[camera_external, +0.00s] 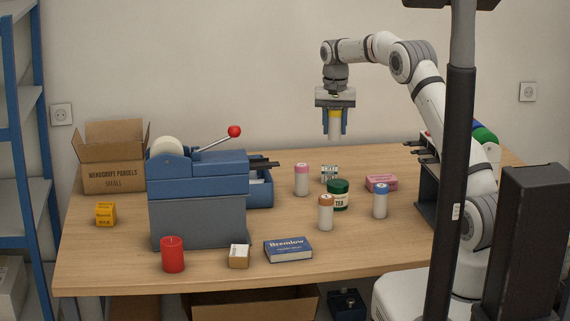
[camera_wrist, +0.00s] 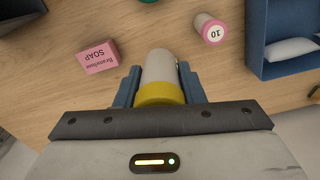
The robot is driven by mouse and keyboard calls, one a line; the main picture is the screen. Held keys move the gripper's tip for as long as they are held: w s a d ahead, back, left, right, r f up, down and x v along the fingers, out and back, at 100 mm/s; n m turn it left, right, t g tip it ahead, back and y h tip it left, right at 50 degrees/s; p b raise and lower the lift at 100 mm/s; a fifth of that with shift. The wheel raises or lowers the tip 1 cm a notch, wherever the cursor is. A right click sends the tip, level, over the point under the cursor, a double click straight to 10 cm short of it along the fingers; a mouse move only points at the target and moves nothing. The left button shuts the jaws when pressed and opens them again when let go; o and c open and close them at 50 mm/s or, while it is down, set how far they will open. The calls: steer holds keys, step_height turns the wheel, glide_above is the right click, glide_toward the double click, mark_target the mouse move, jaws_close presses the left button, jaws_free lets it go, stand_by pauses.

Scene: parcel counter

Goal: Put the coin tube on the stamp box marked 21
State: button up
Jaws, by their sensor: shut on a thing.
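My gripper (camera_external: 334,132) is shut on a coin tube (camera_external: 334,118), a pale cylinder with a yellow end, held upright high above the back of the table. The held tube also shows between the blue fingers in the wrist view (camera_wrist: 158,68). Other tubes stand on the table: one with a pink top (camera_external: 302,181), marked 10 in the wrist view (camera_wrist: 210,29), one with a brown top (camera_external: 326,213) and one with a blue top (camera_external: 380,202). No stamp box with a readable 21 shows; a small cardboard box (camera_external: 239,257) with a pale top stands at the front.
A green tea tin (camera_external: 338,197), a white-and-green box (camera_external: 329,173) and a pink soap box (camera_external: 381,184) stand near the tubes.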

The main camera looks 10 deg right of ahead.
steer(key=p, duration=0.2)
glide_above(328, 167)
steer(key=s, duration=0.2)
steer(key=f, duration=0.1)
steer(key=w, duration=0.2)
step_height(328, 167, down, 11)
steer(key=shift+s+a+p, duration=0.1)
steer(key=shift+s+p, duration=0.05)
steer(key=shift+p, duration=0.4)
steer(key=shift+f, duration=0.2)
steer(key=o, duration=1.1)
